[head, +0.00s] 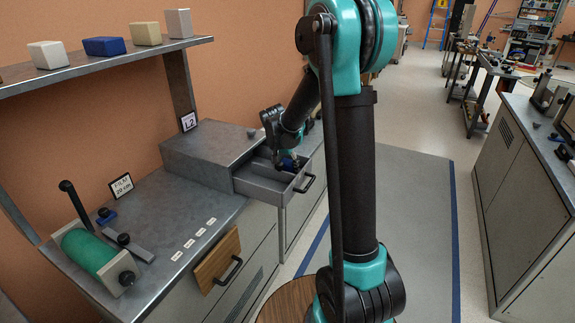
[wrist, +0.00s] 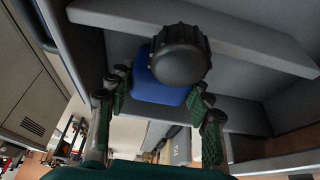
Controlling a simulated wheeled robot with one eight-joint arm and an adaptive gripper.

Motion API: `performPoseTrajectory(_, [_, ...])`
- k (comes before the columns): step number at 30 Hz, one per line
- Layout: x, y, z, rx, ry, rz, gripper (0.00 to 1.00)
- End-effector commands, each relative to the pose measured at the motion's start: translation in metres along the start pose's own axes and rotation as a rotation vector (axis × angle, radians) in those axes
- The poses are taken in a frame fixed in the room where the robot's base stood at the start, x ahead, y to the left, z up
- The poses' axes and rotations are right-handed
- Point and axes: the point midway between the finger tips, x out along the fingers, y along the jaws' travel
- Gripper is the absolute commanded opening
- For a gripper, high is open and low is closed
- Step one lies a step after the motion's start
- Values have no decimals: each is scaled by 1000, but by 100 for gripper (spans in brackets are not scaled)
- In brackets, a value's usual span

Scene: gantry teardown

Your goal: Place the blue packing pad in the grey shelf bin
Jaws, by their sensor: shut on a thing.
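A blue block-shaped pad (head: 104,46) lies on the grey shelf (head: 120,57) at upper left, between a cream block and a tan one. My gripper (head: 289,158) is low over the open grey drawer (head: 262,185), shut on a blue piece. In the wrist view, my gripper's green-padded fingers (wrist: 160,110) stand on either side of this blue piece with a black ribbed knob (wrist: 158,94). The knob hides part of the blue piece. I cannot tell whether it touches the drawer floor. I cannot make out a separate bin marked as the grey shelf bin.
A grey cabinet (head: 205,155) with an L2 sign holds the drawer. On the bench are a green roller (head: 90,252), a FILM sign (head: 121,186) and a small blue piece with a black knob (head: 106,217). A wooden-fronted drawer (head: 215,262) sits below.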

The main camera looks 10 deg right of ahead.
Motion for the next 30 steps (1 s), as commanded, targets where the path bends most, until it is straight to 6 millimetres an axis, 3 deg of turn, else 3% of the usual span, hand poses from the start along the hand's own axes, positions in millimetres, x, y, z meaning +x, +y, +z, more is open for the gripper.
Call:
performPoseTrajectory(8, [2,0,1,0,0,0,26])
performPoseTrajectory(9, [2,0,1,0,0,0,56])
performPoseTrajectory(13, [2,0,0,0,0,0,71])
performPoseTrajectory(23, [0,0,0,0,0,0,71])
performPoseTrajectory(30, [-26,-1,0,-2,0,-1,71])
